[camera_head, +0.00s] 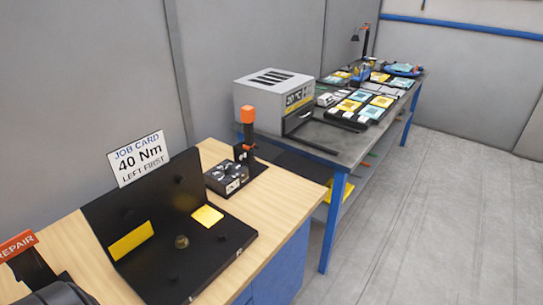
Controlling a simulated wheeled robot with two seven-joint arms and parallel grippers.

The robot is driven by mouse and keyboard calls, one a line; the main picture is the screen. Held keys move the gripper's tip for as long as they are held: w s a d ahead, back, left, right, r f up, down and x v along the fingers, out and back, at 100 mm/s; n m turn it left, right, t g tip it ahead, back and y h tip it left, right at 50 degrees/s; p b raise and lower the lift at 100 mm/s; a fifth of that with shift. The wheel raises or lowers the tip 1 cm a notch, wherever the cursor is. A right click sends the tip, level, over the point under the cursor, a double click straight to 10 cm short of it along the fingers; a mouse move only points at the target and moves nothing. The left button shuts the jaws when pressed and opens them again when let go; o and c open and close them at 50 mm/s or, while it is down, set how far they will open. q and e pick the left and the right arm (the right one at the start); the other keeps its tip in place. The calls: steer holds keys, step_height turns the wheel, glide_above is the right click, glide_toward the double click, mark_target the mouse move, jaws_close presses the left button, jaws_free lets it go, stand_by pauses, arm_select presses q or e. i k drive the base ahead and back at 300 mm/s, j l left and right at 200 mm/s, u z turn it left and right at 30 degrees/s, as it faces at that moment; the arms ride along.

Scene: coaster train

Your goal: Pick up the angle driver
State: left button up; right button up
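An upright black tool with an orange top (247,130) stands on a dark base at the far end of the wooden bench. It looks like the angle driver, but its head is too small to make out. Neither of my grippers can be made out in the head view. A dark rounded shape (58,294) is cut off at the bottom left edge, and I cannot tell what it is.
The wooden bench (75,240) holds a black angled fixture (205,255) with yellow pads, a job card (138,158), a small dark box (227,177) and a REPAIR sign (17,245). Behind stands a grey table (345,142) with an oven-like box (272,96) and several trays. Floor at right is clear.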

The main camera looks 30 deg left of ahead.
mark_target(247, 113)
steer(key=u, duration=1.8)
